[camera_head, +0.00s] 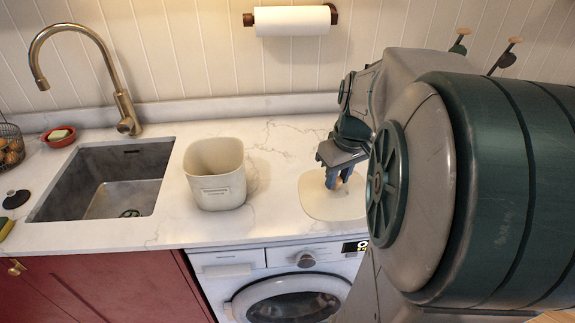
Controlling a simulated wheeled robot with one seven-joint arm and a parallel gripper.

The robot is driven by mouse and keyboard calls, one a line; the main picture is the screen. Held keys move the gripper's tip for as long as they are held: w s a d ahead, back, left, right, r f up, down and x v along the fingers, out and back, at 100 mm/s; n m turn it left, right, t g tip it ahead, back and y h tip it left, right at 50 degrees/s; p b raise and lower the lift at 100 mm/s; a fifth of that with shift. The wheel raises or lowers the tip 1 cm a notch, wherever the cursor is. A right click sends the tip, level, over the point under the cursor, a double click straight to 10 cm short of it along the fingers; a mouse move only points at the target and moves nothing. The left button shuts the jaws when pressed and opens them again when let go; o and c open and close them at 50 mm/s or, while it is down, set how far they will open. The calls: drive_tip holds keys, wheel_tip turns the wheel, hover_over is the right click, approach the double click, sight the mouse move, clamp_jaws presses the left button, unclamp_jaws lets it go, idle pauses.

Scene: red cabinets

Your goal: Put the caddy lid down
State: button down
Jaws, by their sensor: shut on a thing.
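The caddy lid (320,208) is a flat cream plate with rounded corners and a small knob on top. It is at or just above the white marble counter, right of the caddy; I cannot tell whether it touches the counter. My gripper (334,181) points down over the lid and is shut on its knob, which is mostly hidden between the fingers. The caddy (215,176) is a cream, open-topped bin standing upright on the counter, uncovered. My arm hides the counter to the right of the lid.
A sink (105,185) with a brass tap (125,110) lies left of the caddy. A red soap dish (59,138) and a wire basket (11,148) stand farther left. A paper towel roll (292,20) hangs on the wall. A washing machine (280,285) is below the counter edge.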

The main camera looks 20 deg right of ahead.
drive_tip(key=shift+w+a+f+p, duration=0.15)
drive_tip(key=shift+w+f+p, duration=0.3)
drive_tip(key=shift+w+f, duration=1.4)
drive_tip(key=shift+w+a+f+p, duration=0.15)
drive_tip(key=shift+w+f+p, duration=0.3)
drive_tip(key=shift+w+f, duration=1.35)
drive_tip(key=shift+w+a+f+p, duration=0.15)
drive_tip(key=shift+w+f+p, duration=0.3)
drive_tip(key=shift+w+f, duration=1.4)
drive_tip(key=shift+r, duration=0.1)
drive_tip(key=shift+w, duration=0.1)
drive_tip(key=c, duration=1.2)
unclamp_jaws()
